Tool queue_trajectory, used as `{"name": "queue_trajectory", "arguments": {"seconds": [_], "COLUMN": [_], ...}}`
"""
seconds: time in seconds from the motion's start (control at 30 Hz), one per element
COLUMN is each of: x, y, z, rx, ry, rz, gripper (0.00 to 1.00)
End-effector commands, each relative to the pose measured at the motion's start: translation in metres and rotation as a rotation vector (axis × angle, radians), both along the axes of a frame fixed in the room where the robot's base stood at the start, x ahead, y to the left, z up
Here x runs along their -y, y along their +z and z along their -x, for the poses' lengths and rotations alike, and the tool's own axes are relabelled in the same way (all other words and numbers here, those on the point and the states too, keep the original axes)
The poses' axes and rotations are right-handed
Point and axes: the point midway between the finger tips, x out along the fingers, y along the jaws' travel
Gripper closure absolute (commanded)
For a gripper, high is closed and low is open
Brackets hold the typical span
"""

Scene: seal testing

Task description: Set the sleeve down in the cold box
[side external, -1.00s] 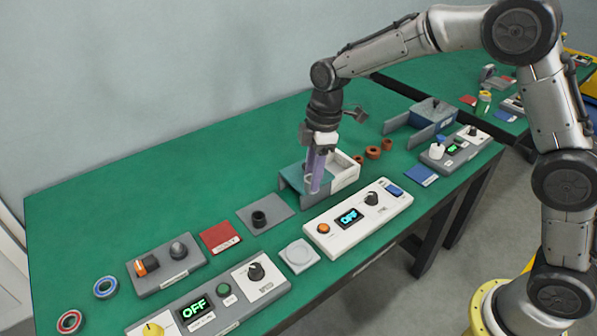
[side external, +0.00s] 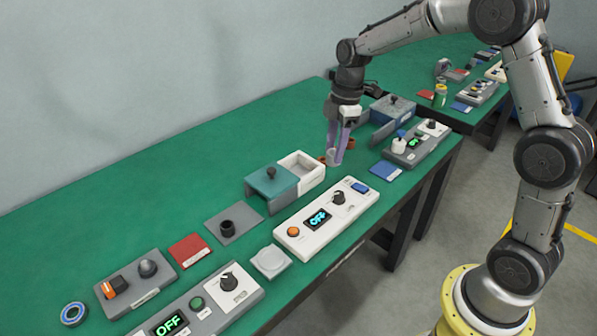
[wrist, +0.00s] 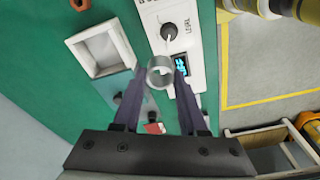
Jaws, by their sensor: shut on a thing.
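My gripper (side external: 335,160) has purple fingers and is shut on a grey ring-shaped sleeve (side external: 334,157). The sleeve also shows between the fingertips in the wrist view (wrist: 160,72). My gripper holds it to the right of a box with a teal, knobbed cover (side external: 270,184) and a white open compartment (side external: 316,171). That compartment looks empty in the wrist view (wrist: 104,50). A second, blue-grey box with a knob (side external: 392,108) stands farther right, partly behind my gripper. No readable label shows which one is the cold box.
A white control panel (side external: 290,244) reading OFF lies in front of the teal-covered box. Brown rings (side external: 351,144) lie near my gripper. A grey panel (side external: 408,158) and blue card (side external: 386,171) lie to the right. The table's back left is clear.

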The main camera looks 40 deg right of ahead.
Motion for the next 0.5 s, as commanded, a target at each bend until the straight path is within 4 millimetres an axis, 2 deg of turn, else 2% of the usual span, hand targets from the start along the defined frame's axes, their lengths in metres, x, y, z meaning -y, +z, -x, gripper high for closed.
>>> {"name": "queue_trajectory", "arguments": {"seconds": [0.4, 0.5], "x": [0.008, 0.009], "y": [-0.038, -0.057], "z": [-0.082, -0.097], "rx": [-0.001, -0.004], "ry": [0.0, 0.0], "rz": [0.001, -0.001], "gripper": [1.0, 1.0]}}
